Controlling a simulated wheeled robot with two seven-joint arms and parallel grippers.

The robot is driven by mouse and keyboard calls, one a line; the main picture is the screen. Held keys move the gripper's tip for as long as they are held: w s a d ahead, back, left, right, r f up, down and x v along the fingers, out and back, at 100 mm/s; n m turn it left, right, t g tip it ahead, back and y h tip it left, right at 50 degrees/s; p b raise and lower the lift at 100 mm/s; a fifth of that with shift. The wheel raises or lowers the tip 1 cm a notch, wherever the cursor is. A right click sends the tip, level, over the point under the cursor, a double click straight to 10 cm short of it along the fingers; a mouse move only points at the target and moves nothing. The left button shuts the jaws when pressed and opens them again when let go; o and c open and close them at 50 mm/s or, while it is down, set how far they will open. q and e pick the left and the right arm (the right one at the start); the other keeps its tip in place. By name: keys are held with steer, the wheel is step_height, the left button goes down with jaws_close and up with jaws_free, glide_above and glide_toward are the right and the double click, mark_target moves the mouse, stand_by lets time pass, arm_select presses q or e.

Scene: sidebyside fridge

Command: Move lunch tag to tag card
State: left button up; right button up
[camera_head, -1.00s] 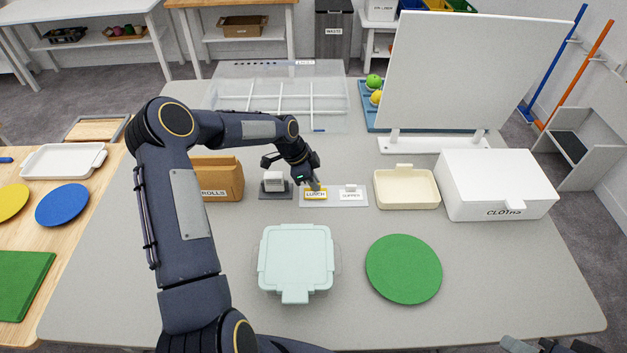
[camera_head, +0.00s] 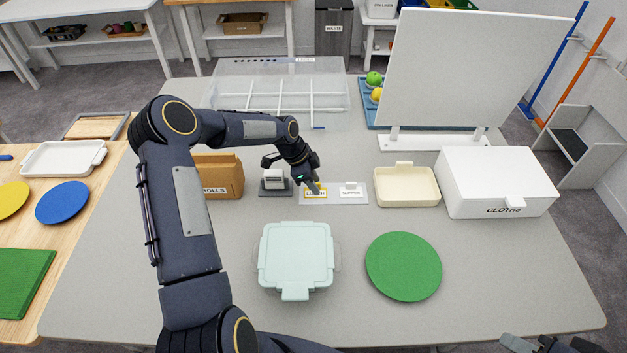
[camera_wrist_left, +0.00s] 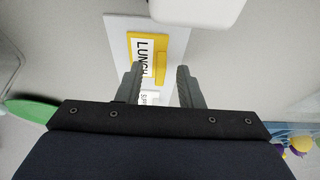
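The lunch tag (camera_head: 322,194) is a yellow plate with a white LUNCH label. It lies on the pale tag card (camera_head: 360,200), left of a white SUPPER tag (camera_head: 351,191). My left gripper (camera_head: 316,190) is low over the lunch tag and partly hides it. In the left wrist view, the two fingers (camera_wrist_left: 159,70) are apart, with the lunch tag's raised yellow grip (camera_wrist_left: 161,68) between their tips. I cannot tell whether they touch it. My right gripper (camera_head: 540,346) only just shows at the bottom right edge.
A white block (camera_head: 273,178) on a dark base stands just left of the card, close to the gripper. A brown ROLLS box (camera_head: 220,181) is further left, a cream tray (camera_head: 407,190) to the right. A pale lidded box (camera_head: 296,257) and green disc (camera_head: 403,268) lie in front.

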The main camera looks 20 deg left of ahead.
mark_target(304, 189)
arm_select(q)
steer(key=p+v, duration=0.2)
steer(key=v, duration=0.4)
steer(key=shift+a+r+p, duration=0.1)
steer(key=shift+r+p, duration=0.25)
steer(key=shift+r, duration=0.05)
steer(key=shift+s+a+r, duration=0.15)
steer(key=shift+a+r, duration=0.05)
steer(key=shift+r, duration=0.25)
steer(key=shift+d, duration=0.1)
